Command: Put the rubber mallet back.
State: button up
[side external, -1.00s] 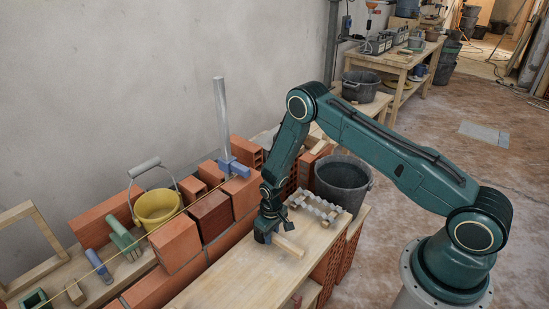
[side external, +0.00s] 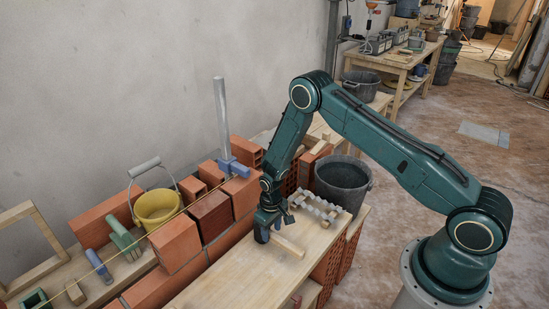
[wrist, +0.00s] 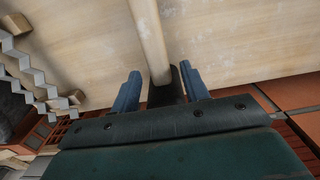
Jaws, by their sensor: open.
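The rubber mallet lies on the pale wooden board, its wooden handle (side external: 288,246) pointing right and toward the camera. Its dark head (side external: 262,231) is at the left end, just below my gripper (side external: 267,216). In the wrist view the handle (wrist: 149,40) runs up the picture from the dark head (wrist: 166,91). My open gripper's blue fingers (wrist: 160,88) stand on either side of the head, with gaps visible. The head is partly hidden behind the gripper body.
A grey zigzag rack (side external: 318,208) with wooden pieces lies beside the mallet on the board (side external: 225,280). A black bucket (side external: 343,180) stands behind. Brick stacks (side external: 175,243) and a yellow bucket (side external: 157,207) are on the left. The board's near part is clear.

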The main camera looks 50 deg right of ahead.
notch_tip(320, 180, up, 9)
jog(key=shift+r, duration=0.15)
dwell(0.4)
dwell(0.5)
notch_tip(320, 180, up, 13)
jog(key=t, duration=0.1)
send_over(271, 233)
jog(key=s, duration=0.1)
jog(key=s+a+r+t, duration=0.1)
jog(key=s+r, duration=0.2)
jog(key=r, duration=0.4)
jog(key=s+r+t, duration=0.1)
jog(key=s+r, duration=0.2)
jog(key=r, duration=0.3)
jog(key=s+a+r+t, duration=0.1)
jog(key=s+r, duration=0.4)
jog(key=s, duration=0.5)
jog(key=s+r+t, duration=0.1)
jog(key=s+r, duration=0.5)
jog(key=s, duration=0.5)
jog(key=shift+s+a+t, duration=0.3)
jog(key=shift+a, duration=0.1)
